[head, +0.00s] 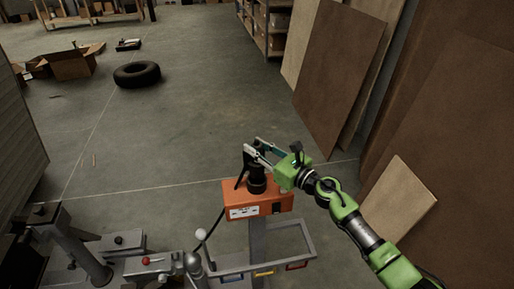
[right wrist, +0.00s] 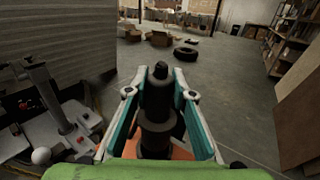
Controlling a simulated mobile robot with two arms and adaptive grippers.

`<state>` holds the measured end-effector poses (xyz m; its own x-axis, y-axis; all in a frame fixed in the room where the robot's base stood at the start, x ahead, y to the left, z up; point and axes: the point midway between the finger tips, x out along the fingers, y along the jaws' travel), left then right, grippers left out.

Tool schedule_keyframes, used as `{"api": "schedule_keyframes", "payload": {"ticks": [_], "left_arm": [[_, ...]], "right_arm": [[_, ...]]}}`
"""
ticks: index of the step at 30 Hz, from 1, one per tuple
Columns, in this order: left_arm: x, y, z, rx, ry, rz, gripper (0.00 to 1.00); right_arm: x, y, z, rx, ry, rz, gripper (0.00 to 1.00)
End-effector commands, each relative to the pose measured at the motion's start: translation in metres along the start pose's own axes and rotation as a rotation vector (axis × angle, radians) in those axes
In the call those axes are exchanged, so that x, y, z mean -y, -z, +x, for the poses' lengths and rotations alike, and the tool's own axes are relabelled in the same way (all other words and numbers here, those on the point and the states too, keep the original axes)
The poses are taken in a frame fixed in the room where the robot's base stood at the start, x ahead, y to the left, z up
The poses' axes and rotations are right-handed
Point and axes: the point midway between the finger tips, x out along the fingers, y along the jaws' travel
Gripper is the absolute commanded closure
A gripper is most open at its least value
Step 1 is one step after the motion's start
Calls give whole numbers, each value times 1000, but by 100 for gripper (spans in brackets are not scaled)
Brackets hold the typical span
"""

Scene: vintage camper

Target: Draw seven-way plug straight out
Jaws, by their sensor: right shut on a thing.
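The black seven-way plug (head: 255,166) stands upright above the orange box (head: 235,194), and a black cable runs from it down to the left. My right gripper (head: 256,148) comes in from the right and is shut on the plug. In the right wrist view, the plug (right wrist: 157,90) stands between the two teal-and-white fingers. A wider black part shows below it, above the orange box. I cannot tell whether the plug is fully seated, as the fingers cover part of it. My left gripper is not in view.
The orange box sits on a grey post (head: 257,240) beside a grey tray frame (head: 303,228). Grey hitch parts (head: 150,266) fill the lower left. Brown boards (head: 335,75) lean at the right. A tyre (head: 137,74) lies on the mostly clear floor behind.

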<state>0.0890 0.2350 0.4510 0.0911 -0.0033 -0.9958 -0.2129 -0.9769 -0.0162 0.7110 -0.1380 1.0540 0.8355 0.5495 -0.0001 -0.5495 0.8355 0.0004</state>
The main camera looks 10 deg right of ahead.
Motion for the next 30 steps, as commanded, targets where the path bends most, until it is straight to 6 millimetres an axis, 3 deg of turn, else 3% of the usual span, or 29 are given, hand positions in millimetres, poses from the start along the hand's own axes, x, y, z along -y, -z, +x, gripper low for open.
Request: {"api": "schedule_keyframes", "payload": {"ticks": [8, 24, 30], "left_arm": [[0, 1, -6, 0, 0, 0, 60], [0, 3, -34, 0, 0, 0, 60], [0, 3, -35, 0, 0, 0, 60]], "right_arm": [[0, -7, 0, 1, 0, -1, 100], [0, -39, 0, 0, 0, -2, 100], [0, -41, 0, 0, 0, -1, 100]]}}
